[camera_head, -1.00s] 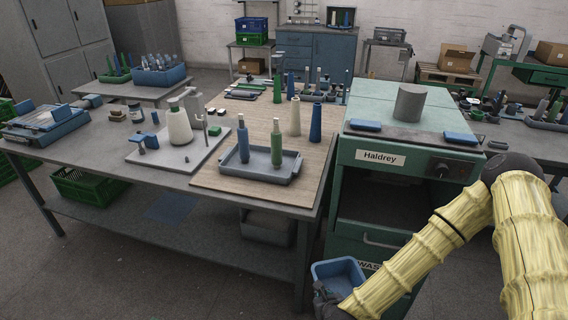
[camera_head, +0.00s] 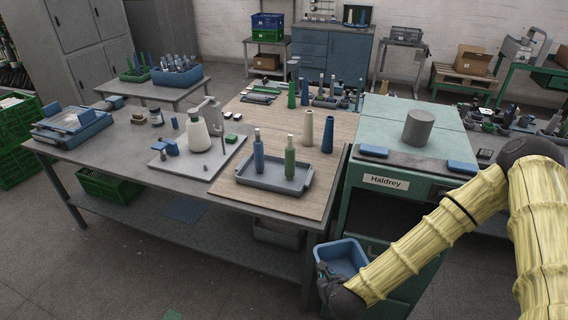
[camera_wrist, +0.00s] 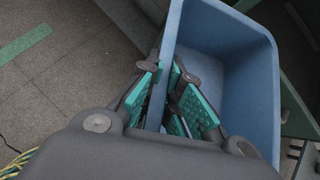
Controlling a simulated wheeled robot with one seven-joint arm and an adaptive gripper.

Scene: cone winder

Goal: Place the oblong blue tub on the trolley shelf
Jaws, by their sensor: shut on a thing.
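The oblong blue tub (camera_head: 342,257) is low in the head view, in front of the green Haldrey cabinet and right of the long grey table. It looks empty, with its open top up. My gripper (camera_head: 326,272) is at its near left side. In the wrist view the tub (camera_wrist: 243,62) fills the upper right, and my gripper (camera_wrist: 172,95) is shut on its wall, with green pads on both sides of that wall. The tub's underside is hidden. I cannot make out a trolley shelf for certain in these frames.
The grey table (camera_head: 90,160) has a lower shelf (camera_head: 185,222) with a green crate (camera_head: 108,187) and a grey bin. The green Haldrey cabinet (camera_head: 385,182) stands close behind the tub. Open floor (camera_head: 130,270) lies at the front left.

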